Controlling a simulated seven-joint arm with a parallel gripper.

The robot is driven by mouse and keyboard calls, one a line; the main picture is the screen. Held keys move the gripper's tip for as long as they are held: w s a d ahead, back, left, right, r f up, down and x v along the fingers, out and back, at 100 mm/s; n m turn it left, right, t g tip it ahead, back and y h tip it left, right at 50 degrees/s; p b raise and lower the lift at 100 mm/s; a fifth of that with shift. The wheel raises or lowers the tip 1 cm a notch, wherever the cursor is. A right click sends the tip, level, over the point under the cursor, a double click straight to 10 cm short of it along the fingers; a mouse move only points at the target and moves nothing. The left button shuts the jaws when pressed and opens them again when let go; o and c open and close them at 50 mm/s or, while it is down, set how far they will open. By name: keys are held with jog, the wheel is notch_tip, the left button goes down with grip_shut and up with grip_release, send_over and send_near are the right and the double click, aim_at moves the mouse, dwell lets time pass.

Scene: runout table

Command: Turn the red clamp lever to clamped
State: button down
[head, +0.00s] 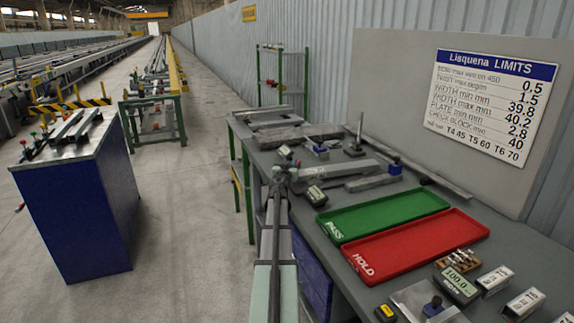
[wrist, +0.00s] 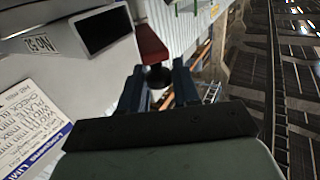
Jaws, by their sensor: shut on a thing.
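In the wrist view, the red clamp lever (wrist: 150,45) shows just beyond my fingers as a red bar with a dark round knob (wrist: 157,77) at its near end. My gripper (wrist: 159,82) has its two blue fingers on either side of this knob and is shut on it. The fingers hide part of the knob's sides. In the head view I cannot make out the lever or the fingertips.
The grey bench holds a green PASS tray (head: 384,213), a red HOLD tray (head: 415,243), a gauge (head: 458,284) and several blocks. A limits board (head: 490,95) stands behind. A blue cabinet (head: 80,215) stands left, with free floor (head: 185,215) between. A dark-screened box (wrist: 102,30) is near my fingers.

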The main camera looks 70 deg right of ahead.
jog(key=shift+s, duration=0.1)
dwell(0.3)
jog(key=c, duration=0.9)
grip_release()
jog(key=shift+c, duration=0.2)
jog(key=v, duration=1.3)
jog(key=shift+a, duration=0.4)
jog(key=shift+s, duration=0.15)
jog(key=shift+c, duration=0.4)
